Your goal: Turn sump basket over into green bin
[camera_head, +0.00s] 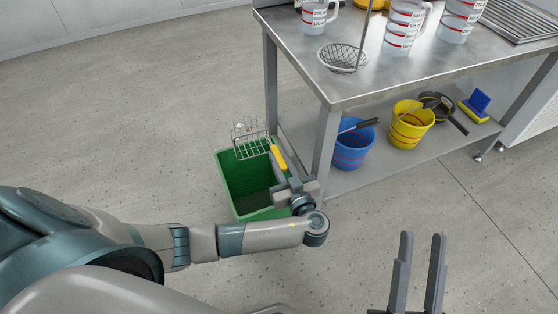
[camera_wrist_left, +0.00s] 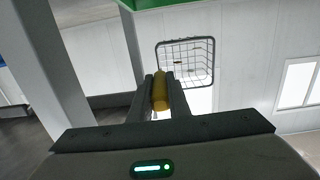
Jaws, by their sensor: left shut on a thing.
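The sump basket (camera_head: 253,149) is a square wire basket with a yellow handle (camera_head: 278,157). It hangs over the far edge of the green bin (camera_head: 226,177), which stands on the floor beside the bench leg. My left gripper (camera_head: 283,173) is shut on the yellow handle. In the left wrist view the handle (camera_wrist_left: 160,92) sits between the fingers, with the wire mesh (camera_wrist_left: 187,62) beyond it and a few small bits at the mesh. I cannot tell exactly how far the basket is tilted. My right gripper (camera_head: 418,275) is open and empty over the floor.
A steel bench (camera_head: 345,90) stands right of the bin, with a round wire strainer (camera_head: 342,58) and measuring jugs (camera_head: 400,30) on top. Its lower shelf holds a blue bucket (camera_head: 351,150), a yellow bucket (camera_head: 408,132) and a pan. The floor to the left is clear.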

